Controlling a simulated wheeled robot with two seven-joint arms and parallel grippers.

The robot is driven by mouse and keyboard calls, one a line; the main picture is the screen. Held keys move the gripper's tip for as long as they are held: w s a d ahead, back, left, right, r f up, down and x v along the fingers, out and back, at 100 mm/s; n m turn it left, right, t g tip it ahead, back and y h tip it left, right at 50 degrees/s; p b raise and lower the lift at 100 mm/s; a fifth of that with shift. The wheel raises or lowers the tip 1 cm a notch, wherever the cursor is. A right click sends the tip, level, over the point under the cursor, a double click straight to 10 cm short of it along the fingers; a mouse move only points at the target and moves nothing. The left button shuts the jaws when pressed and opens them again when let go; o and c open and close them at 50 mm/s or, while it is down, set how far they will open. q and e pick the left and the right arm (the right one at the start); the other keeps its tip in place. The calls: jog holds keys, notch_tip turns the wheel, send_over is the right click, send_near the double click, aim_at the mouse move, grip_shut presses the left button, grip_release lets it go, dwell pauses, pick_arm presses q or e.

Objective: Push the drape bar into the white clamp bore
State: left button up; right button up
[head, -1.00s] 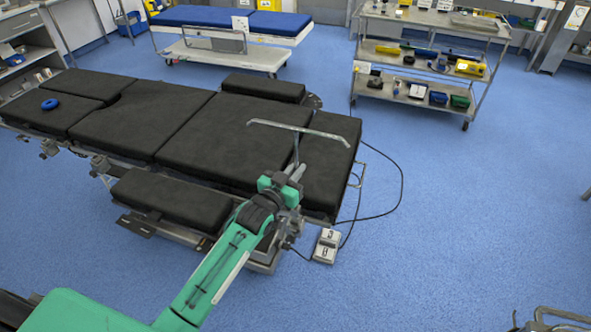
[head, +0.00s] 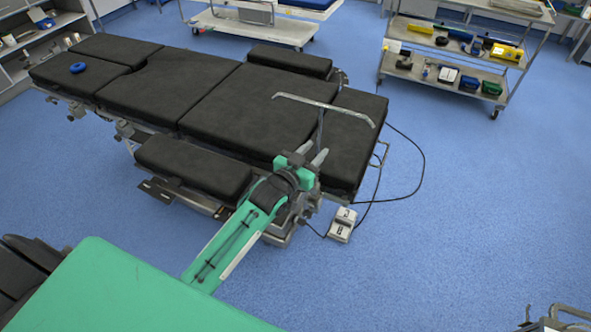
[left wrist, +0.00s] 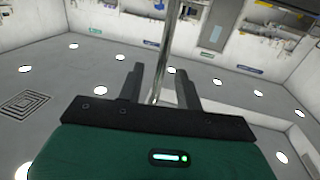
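The drape bar is a thin grey metal T (head: 322,103). Its crosspiece stands above the black operating table and its upright post runs down to my left gripper. My left gripper (head: 311,156) is beside the table's near edge, fingers pointing up. In the left wrist view the post (left wrist: 171,40) rises between the two dark fingers (left wrist: 161,85). Gaps show on both sides, so the fingers look open around or just before the post. The post's lower end is hidden behind the gripper and wrist. I cannot make out the white clamp or its bore. My right gripper does not show.
The black operating table (head: 210,95) fills the middle, with a blue ring (head: 77,68) on it. A foot pedal (head: 342,224) with cables lies on the floor by its near right corner. A shelf trolley (head: 455,82) stands back right.

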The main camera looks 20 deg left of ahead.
pick_arm(q)
jog(key=b+v, duration=0.1)
jog(key=v, duration=1)
jog(key=shift+s+b, duration=0.3)
jog(key=shift+b, duration=0.1)
jog(key=shift+a, duration=0.1)
notch_tip(320, 180, down, 23)
jog(key=s+a+g+y, duration=0.2)
jog(key=g, duration=0.3)
jog(key=s+a+f+g, duration=0.15)
jog(key=s+f, duration=0.25)
jog(key=f, duration=0.5)
jog(key=s+f+g, duration=0.2)
jog(key=s+f, duration=0.2)
jog(key=f, duration=0.4)
jog(key=s+f+g, duration=0.2)
jog(key=s+f, duration=0.5)
jog(key=s, duration=0.4)
jog(key=s+f+g+y, duration=0.1)
jog(key=s+f+g, duration=0.2)
jog(key=s+f, duration=0.4)
jog(key=s+f+g+y, duration=0.1)
jog(key=s+f+g, duration=0.2)
jog(key=s+f, duration=0.5)
jog(key=s, duration=0.9)
jog(key=shift+a, duration=0.25)
